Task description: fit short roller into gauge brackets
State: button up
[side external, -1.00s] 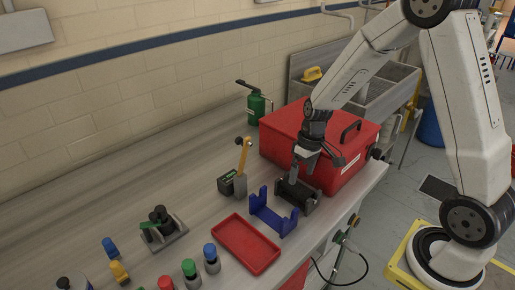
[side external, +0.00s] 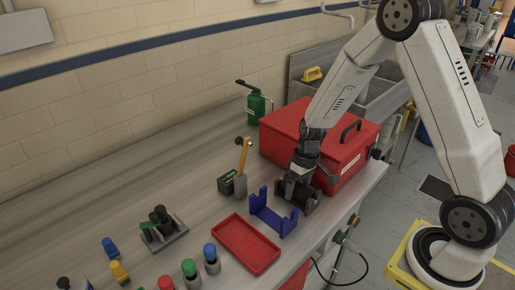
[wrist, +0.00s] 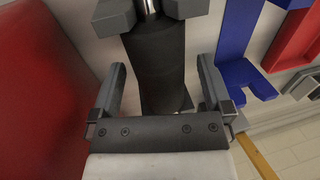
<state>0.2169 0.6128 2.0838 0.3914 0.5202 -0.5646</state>
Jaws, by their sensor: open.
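The short roller is a dark cylinder (wrist: 155,60) with a bright metal shaft end, lying in a grey stand (wrist: 112,15). In the side view the roller (side external: 292,193) is partly hidden by my gripper (side external: 299,182). In the wrist view my open gripper (wrist: 163,80) has one finger on each side of the roller, with a visible gap at each side. The gauge brackets are a blue U-shaped piece (side external: 272,221) with two uprights, empty, just left of the stand. Their blue edge also shows at the right of the wrist view (wrist: 238,75).
A red toolbox (side external: 345,160) stands close behind and right of my gripper. A red tray (side external: 246,244) lies left of the blue brackets. A yellow-handled tool (side external: 243,155) stands behind them. The bench's front edge is close by at the right.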

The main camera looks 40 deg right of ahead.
aim_at(298, 184)
grip_shut()
dwell(0.3)
jog(key=shift+r, duration=0.1)
jog(key=shift+r, duration=4.9)
jog(key=a, duration=1)
